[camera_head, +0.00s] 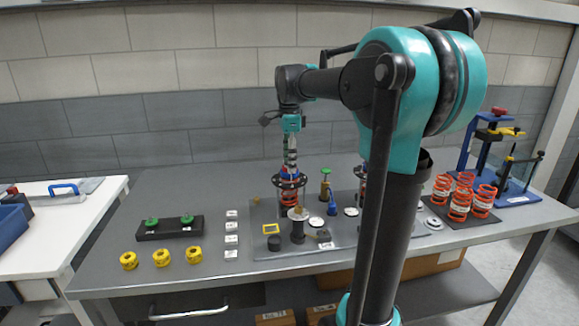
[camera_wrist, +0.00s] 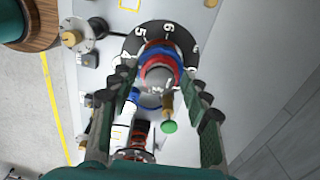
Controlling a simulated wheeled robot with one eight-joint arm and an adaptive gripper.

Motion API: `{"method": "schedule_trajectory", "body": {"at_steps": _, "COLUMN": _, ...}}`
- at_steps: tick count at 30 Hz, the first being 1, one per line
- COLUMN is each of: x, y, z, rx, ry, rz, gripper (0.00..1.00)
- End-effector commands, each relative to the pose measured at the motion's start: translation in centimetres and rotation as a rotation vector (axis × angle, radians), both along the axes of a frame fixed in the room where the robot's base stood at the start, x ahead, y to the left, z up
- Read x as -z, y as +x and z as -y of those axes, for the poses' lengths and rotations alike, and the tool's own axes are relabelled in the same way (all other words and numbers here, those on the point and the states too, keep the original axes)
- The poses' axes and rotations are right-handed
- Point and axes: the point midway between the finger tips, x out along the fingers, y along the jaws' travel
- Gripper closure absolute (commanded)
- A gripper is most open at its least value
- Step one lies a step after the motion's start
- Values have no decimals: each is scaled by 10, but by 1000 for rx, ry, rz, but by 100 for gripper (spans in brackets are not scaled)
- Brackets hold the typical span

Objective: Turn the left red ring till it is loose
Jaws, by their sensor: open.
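The left red ring (camera_head: 289,172) sits with a blue ring at the top of the left spring unit, above a black disc (camera_head: 289,182) and a red spring (camera_head: 289,198). In the wrist view the red ring (camera_wrist: 168,62) and blue ring (camera_wrist: 150,54) surround a grey rounded top, over the black disc with white numbers (camera_wrist: 168,28). My gripper (camera_wrist: 158,76) is open, its two fingers on either side of the rings. It points down over the unit in the head view (camera_head: 290,152). Contact with the ring cannot be told.
A second spring unit (camera_head: 361,180) is partly hidden behind my arm. A green-topped post (camera_head: 325,183) and a blue part (camera_head: 332,207) stand close by. Several loose red springs (camera_head: 460,201) are at right. Yellow rings (camera_head: 161,258) and white blocks (camera_head: 231,240) lie at left.

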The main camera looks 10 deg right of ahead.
Motion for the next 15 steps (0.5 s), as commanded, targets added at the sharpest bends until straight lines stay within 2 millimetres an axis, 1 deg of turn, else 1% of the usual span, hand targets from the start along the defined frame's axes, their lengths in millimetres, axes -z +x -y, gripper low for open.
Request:
{"method": "schedule_trajectory", "body": {"at_steps": 8, "x": 0, "y": 0, "z": 0, "rx": 112, "ry": 0, "rz": 0, "gripper": 53}}
{"method": "schedule_trajectory", "body": {"at_steps": 15, "x": 0, "y": 0, "z": 0, "rx": 383, "ry": 0, "rz": 0, "gripper": 53}}
